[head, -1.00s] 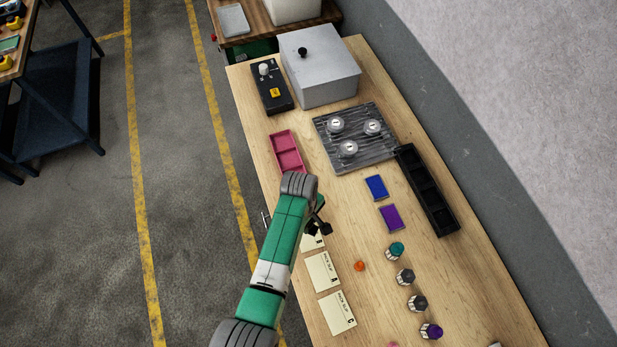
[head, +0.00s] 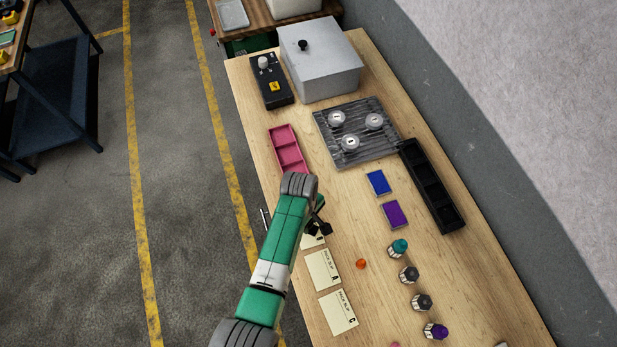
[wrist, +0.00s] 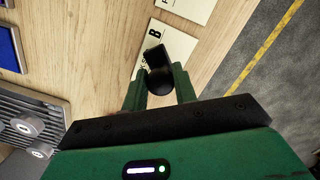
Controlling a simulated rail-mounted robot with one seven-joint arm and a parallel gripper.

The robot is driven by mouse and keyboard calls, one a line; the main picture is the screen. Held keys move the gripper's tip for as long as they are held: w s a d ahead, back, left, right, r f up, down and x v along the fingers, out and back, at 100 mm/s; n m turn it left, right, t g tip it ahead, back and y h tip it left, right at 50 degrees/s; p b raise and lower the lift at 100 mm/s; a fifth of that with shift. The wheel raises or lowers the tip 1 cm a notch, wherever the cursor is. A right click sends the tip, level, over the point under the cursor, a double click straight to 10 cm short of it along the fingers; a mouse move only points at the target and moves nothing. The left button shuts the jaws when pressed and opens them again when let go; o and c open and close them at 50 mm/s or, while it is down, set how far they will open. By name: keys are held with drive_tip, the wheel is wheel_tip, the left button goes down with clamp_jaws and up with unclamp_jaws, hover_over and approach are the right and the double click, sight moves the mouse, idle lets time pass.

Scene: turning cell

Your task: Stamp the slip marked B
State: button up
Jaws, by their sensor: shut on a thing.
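The slip marked B (wrist: 178,42) lies flat on the wooden bench. In the wrist view its letter shows, and part of it is hidden behind the held piece. In the head view only a corner of this slip (head: 311,241) shows beside my arm. My gripper (wrist: 158,88) is shut on a black stamp-like piece (wrist: 157,68), which is over or at the slip; I cannot tell if it touches. Slip A (head: 323,270) and slip C (head: 338,312) lie nearer in the head view. A blue pad (head: 378,182) and a purple pad (head: 395,214) lie to the right.
Several stamps stand at the right, including a teal-topped one (head: 399,247) and a purple-topped one (head: 435,331). An orange piece (head: 361,264) lies by slip A. A pink tray (head: 289,150), a ribbed metal plate (head: 352,160) and a black tray (head: 432,186) are farther back.

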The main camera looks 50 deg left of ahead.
drive_tip(key=shift+f+b, duration=0.3)
drive_tip(key=shift+f, duration=0.3)
idle(1.3)
wheel_tip(320, 180, up, 7)
drive_tip(key=p, duration=0.7)
drive_tip(key=shift+r, duration=0.15)
